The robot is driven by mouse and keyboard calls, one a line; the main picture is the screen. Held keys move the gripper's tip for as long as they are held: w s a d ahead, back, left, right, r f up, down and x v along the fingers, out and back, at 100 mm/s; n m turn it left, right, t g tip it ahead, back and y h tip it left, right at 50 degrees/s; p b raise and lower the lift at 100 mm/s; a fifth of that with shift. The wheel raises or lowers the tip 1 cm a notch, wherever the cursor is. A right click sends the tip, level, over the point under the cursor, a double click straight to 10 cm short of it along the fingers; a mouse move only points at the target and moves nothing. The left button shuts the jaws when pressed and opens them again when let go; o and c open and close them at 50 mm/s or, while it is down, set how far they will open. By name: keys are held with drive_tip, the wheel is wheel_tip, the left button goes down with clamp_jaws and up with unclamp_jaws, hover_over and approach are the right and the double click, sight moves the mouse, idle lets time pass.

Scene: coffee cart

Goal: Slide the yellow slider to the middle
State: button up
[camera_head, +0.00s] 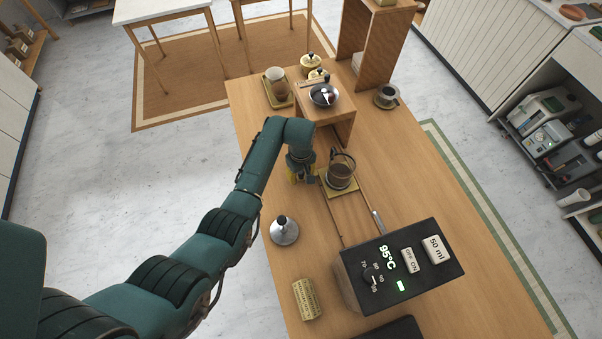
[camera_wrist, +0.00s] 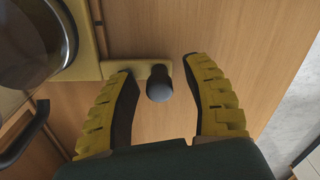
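The yellow slider (camera_head: 341,188) is a flat plate on the table rails, carrying a glass vessel (camera_head: 341,171) with dark contents. It stands just in front of the wooden stand, at the far part of the rails. In the wrist view, the slider's plate (camera_wrist: 88,62) shows at upper left, with a tab that ends in a dark round knob (camera_wrist: 159,84). My gripper (camera_head: 302,175) is at the slider's left side. In the wrist view, its yellow-padded fingers (camera_wrist: 163,95) are apart, one on each side of the knob, with gaps visible.
A black machine (camera_head: 398,268) with a 95°C display stands at the near end of the rails. A wooden stand (camera_head: 326,113) with a bowl is at the far end. A silver tamper-like object (camera_head: 284,231) and a ribbed yellow item (camera_head: 306,299) lie left of the rails.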

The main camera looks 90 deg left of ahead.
wheel_tip(320, 180, up, 12)
idle(0.6)
idle(0.4)
